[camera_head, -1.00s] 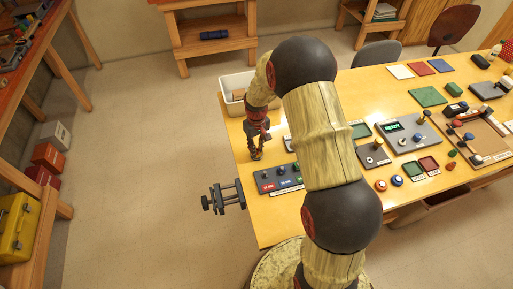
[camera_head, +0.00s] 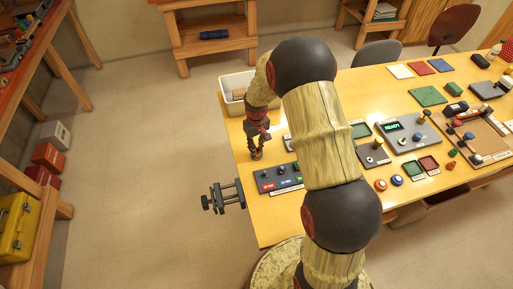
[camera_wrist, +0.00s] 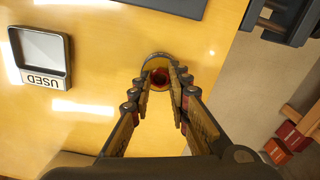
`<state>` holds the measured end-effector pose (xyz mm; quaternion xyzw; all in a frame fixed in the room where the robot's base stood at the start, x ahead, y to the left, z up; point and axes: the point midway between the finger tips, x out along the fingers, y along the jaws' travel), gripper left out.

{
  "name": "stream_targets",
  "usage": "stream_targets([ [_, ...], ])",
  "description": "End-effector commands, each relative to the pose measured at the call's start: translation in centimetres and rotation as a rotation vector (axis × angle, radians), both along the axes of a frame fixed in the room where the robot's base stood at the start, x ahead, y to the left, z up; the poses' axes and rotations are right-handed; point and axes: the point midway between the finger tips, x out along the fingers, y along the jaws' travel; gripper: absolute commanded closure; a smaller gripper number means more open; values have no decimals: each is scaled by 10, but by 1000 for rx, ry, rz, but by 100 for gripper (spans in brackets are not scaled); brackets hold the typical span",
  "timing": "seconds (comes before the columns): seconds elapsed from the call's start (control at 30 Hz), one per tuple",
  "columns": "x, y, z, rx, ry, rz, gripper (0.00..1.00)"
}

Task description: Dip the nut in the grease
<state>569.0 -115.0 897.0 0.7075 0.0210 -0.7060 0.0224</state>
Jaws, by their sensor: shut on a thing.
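My gripper (camera_head: 257,151) points down over the near left part of the yellow table (camera_head: 262,222). In the wrist view its fingertips (camera_wrist: 161,82) are close together on a small dark-red ringed thing (camera_wrist: 160,79), which looks like the nut. The fingers partly hide it. A small round pot (camera_wrist: 157,56) with a pale rim lies around and just beyond the fingertips, and looks like the grease pot. The nut appears over or inside the rim; I cannot tell how deep it is or whether it touches grease.
A tray labelled USED (camera_wrist: 42,55) lies to the left in the wrist view. A panel with coloured labels (camera_head: 279,178) is near the gripper. A dark clamp (camera_head: 224,196) sticks out at the table's left edge. A white bin (camera_head: 236,92) stands behind the gripper.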

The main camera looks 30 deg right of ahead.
Motion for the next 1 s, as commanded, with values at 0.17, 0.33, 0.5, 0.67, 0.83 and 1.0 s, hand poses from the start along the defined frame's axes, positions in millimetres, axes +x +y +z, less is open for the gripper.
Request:
stream_targets([
  [0.17,-1,0,-2,1,3,0,98],
  [0.33,-1,0,6,1,2,0,98],
  [0.5,-1,0,19,0,1,0,98],
  [0.67,0,0,31,0,0,0,98],
  [0.83,0,0,43,0,1,0,98],
  [1.0,-1,0,55,0,2,0,98],
])
